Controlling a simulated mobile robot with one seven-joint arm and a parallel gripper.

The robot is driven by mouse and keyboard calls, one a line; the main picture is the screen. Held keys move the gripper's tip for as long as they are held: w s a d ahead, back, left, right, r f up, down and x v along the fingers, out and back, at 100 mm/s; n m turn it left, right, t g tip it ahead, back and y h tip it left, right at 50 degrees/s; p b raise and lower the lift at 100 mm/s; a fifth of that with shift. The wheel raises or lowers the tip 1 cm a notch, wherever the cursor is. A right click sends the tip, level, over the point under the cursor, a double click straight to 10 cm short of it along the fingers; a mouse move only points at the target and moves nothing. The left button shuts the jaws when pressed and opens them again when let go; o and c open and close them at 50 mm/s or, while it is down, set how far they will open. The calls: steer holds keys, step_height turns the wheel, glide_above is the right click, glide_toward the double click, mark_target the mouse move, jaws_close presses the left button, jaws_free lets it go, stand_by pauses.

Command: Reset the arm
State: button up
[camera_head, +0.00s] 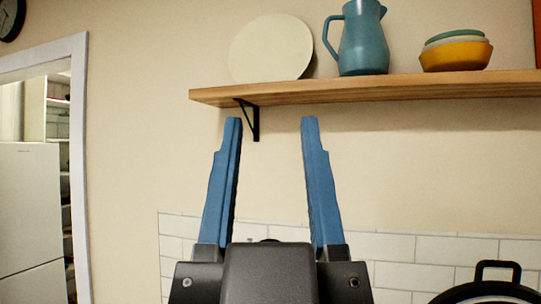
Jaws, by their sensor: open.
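My gripper (268,125) is in the lower middle of the head view, with its two blue fingers pointing up and spread wide apart. Nothing is between the fingers. The fingertips appear just below a wooden shelf (370,92) in the picture, with a black bracket (256,122) showing between them. I cannot tell how far the fingertips are from the wall or the bracket. The rest of my arm is hidden behind the dark gripper body.
On the shelf are a cream plate (270,50), a teal jug (363,40) and stacked bowls (456,55). A black pan (487,293) shows at the bottom right. White tiles (418,247) cover the lower wall. A doorway with a white frame (80,150) is at left.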

step_height(320, 180, down, 6)
steer(key=b, duration=0.6)
steer(key=shift+w+f, duration=0.15)
stand_by(0.5)
